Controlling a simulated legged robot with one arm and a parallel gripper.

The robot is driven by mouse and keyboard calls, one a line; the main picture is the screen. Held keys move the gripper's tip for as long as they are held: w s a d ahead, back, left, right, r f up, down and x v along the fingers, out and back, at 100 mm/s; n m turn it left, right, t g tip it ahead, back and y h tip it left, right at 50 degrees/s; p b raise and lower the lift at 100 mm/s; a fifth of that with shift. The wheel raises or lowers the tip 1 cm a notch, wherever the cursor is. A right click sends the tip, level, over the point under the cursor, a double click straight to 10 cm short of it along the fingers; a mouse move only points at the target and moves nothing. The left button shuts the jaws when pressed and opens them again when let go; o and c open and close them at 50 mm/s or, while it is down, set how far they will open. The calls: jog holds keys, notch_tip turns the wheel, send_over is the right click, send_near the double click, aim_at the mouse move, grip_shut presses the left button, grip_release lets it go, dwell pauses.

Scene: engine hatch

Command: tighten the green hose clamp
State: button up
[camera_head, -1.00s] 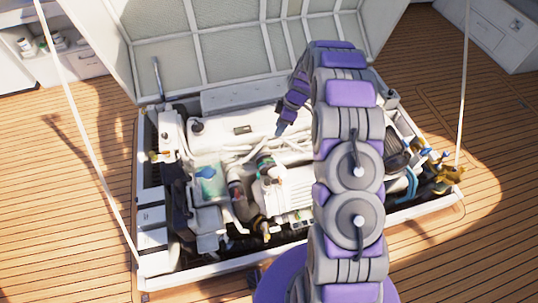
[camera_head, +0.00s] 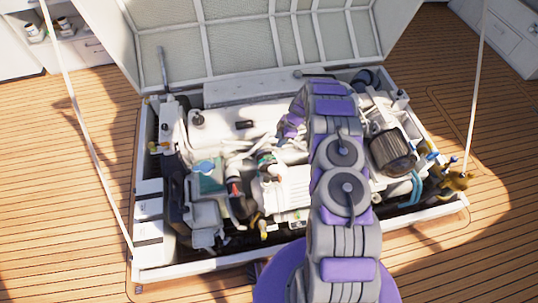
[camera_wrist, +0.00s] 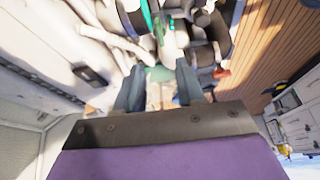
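The engine (camera_head: 290,185) sits in the open hatch. In the head view a small green band, possibly the green hose clamp (camera_head: 266,159), shows on a dark and white hose left of my arm. My gripper (camera_wrist: 159,82) shows its two grey fingers apart in the wrist view, with a gap between them. A muted green surface (camera_wrist: 160,73) lies just beyond the fingertips; I cannot tell whether it is the clamp or whether the fingers touch it. Brighter green strips show higher up (camera_wrist: 147,14). In the head view the fingertips are too small and hidden to make out.
The hatch lid (camera_head: 255,45) stands open behind the engine, with a stay rope (camera_head: 85,140) on each side. A black ribbed cylinder (camera_head: 391,152) and brass fittings (camera_head: 455,179) are at right. Wooden deck (camera_head: 60,210) surrounds the hatch.

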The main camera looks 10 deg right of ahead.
aim_at(269, 155)
jog(key=b+x, duration=0.2)
jog(key=x, duration=1)
jog(key=shift+f+b, duration=0.1)
jog(key=shift+b, duration=0.3)
jog(key=shift+d, duration=0.25)
jog(key=shift+a, duration=0.2)
jog(key=c, duration=0.6)
jog(key=shift+d, duration=0.1)
grip_shut()
